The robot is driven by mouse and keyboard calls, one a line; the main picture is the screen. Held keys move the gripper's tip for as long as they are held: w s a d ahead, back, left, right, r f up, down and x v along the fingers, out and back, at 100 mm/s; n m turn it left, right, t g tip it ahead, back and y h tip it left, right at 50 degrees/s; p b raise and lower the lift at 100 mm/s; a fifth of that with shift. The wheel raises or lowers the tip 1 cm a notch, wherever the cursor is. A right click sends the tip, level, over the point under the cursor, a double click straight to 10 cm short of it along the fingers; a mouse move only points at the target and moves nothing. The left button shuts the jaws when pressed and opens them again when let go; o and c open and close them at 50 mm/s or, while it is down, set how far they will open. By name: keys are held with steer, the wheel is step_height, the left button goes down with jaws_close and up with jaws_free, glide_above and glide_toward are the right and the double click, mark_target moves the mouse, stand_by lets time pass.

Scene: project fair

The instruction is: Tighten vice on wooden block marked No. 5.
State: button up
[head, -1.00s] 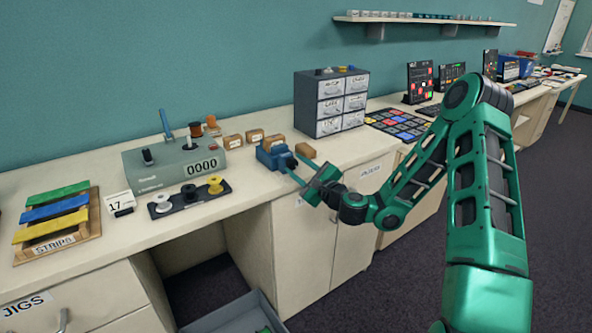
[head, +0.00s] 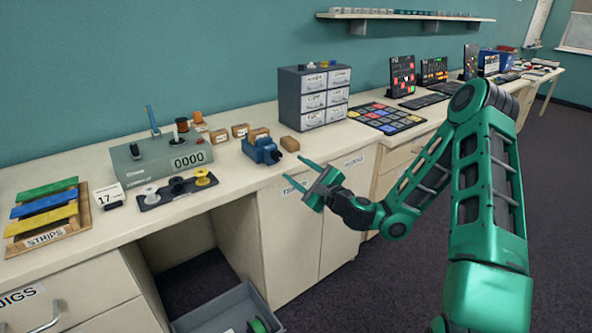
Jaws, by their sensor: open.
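A blue vice (head: 262,150) sits near the front edge of the counter, with a dark part at its front facing my gripper. Several small wooden blocks stand behind and beside it: one block (head: 289,144) lies just right of the vice, another block (head: 240,131) and a third block (head: 219,136) stand behind it. Their markings are too small to read, so I cannot tell which is No. 5.
A grey box with a 0000 display (head: 160,164) and a black spool holder (head: 165,196) stand left of the vice. A grey drawer cabinet (head: 303,97) stands behind right. An open grey drawer or bin (head: 215,308) is below. The counter between vice and cabinet has some bare room.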

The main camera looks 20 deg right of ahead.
mark_target(279, 158)
steer(key=shift+s+d, duration=0.4)
steer(key=shift+s, duration=0.2)
steer(key=shift+w+a+n, duration=0.7)
steer(key=shift+w+n, duration=0.95)
steer(key=shift+n, duration=3)
steer(key=shift+w+a+n, duration=0.7)
steer(key=shift+w+n, duration=0.9)
steer(key=shift+n, duration=3.1)
steer(key=shift+w+a+n, duration=0.7)
steer(key=shift+w+n, duration=0.95)
steer(key=shift+n, duration=3)
steer(key=c, duration=1)
